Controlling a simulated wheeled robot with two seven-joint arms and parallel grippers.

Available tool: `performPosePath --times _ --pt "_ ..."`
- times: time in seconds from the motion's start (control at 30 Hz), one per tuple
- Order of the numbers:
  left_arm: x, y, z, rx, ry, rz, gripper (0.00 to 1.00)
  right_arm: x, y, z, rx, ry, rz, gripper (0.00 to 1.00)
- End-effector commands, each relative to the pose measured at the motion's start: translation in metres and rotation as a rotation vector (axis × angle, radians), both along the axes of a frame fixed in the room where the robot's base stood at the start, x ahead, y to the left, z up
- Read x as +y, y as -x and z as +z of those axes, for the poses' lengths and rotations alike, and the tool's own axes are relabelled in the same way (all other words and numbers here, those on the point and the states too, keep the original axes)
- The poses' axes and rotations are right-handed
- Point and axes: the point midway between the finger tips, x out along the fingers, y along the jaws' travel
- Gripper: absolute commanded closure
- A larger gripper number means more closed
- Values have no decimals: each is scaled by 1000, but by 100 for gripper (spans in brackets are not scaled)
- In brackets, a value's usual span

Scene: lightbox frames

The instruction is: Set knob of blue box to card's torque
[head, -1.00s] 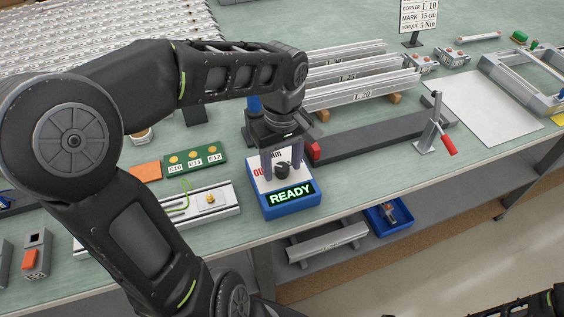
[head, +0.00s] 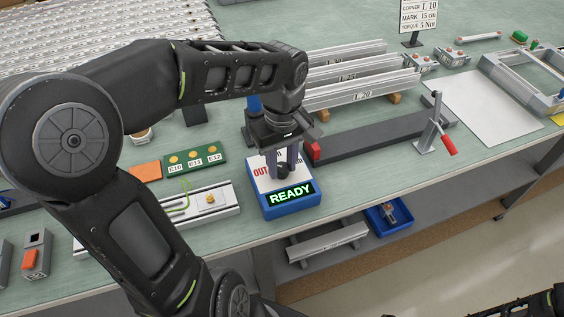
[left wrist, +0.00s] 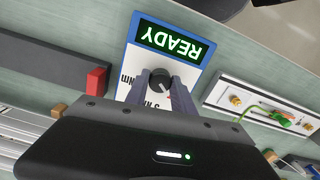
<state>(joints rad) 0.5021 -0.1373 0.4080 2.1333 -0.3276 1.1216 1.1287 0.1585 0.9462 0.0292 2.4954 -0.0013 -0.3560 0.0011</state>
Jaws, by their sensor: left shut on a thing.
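The blue box (head: 288,206) stands near the table's front edge, with a white top and a lit green READY display (head: 291,194). Its black knob (left wrist: 160,80) sits on the white face between my left gripper's fingers. My left gripper (head: 284,168) points down over the box and is shut on the knob. The left wrist view shows printing with "Nm" by the knob, partly covered by the fingers. The card (head: 417,15) stands at the back and reads CORNER L 10, MARK 15 cm, TORQUE 5 Nm.
A green block with E10, E11 and E12 (head: 196,168) and a metal fixture with a green wire (head: 215,200) lie left of the box. A grey bar with a red end (head: 370,138) lies to the right. Aluminium profiles (head: 360,88) lie behind.

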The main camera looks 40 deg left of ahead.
Motion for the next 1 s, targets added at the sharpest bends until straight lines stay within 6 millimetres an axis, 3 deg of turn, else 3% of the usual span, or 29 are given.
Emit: performPosePath --times 0.47,1.0 --pt "0 0 1 -1 0 -160 100 0 0 1 0 0 0 64" --pt "0 0 1 -1 1 -639 100 0 0 5 0 0 0 64"
